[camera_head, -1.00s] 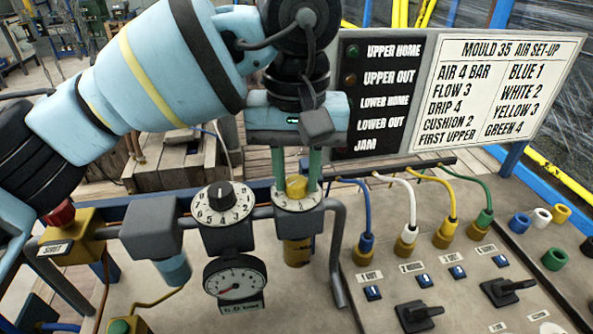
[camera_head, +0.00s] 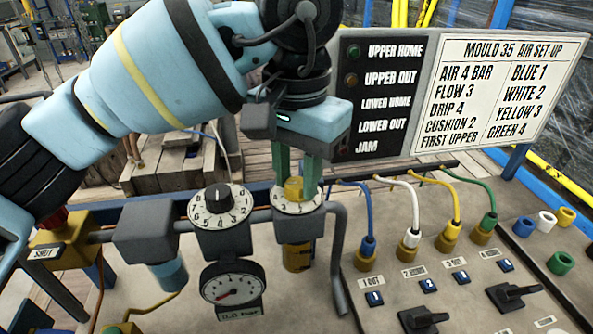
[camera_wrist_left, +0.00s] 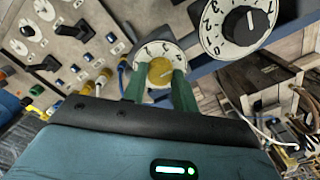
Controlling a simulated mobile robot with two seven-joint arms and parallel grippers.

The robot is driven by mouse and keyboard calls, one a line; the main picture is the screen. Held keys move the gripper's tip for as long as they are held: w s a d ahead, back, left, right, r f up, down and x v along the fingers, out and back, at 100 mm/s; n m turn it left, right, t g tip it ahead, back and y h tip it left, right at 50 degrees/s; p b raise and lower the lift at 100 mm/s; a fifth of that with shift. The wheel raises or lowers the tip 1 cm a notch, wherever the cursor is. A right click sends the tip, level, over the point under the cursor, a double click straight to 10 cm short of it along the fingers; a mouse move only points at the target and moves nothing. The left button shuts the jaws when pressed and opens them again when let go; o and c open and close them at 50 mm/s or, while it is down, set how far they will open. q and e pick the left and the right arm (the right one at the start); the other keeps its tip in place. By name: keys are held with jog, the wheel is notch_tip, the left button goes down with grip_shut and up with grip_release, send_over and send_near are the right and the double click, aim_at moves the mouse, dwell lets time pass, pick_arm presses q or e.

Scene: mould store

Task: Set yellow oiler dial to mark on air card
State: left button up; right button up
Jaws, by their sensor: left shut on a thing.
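The yellow oiler dial (camera_head: 294,188) stands on a white numbered face above a yellow body (camera_head: 297,256). My left gripper (camera_head: 297,186) comes down from above, its green fingers shut on the yellow knob. In the left wrist view the yellow knob (camera_wrist_left: 160,71) sits between both fingertips (camera_wrist_left: 160,85). Fingers hide part of the numbers, so I cannot read its setting. The air card (camera_head: 497,95), titled "MOULD 35 AIR SET-UP", lists "AIR 4 BAR", "FLOW 3", "DRIP 4" and "CUSHION 2". My right gripper is not in view.
A black-knobbed dial (camera_head: 220,205) stands just left of the oiler, with a gauge (camera_head: 233,288) below. A grey bent pipe (camera_head: 340,250) is close on the right. Blue, white, yellow and green hoses (camera_head: 410,200) rise from the panel further right.

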aim_at(296, 183)
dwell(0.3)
pick_arm(q)
jog(key=o, duration=1)
jog(key=shift+c, duration=0.2)
notch_tip(296, 183, up, 8)
jog(key=shift+f, duration=0.1)
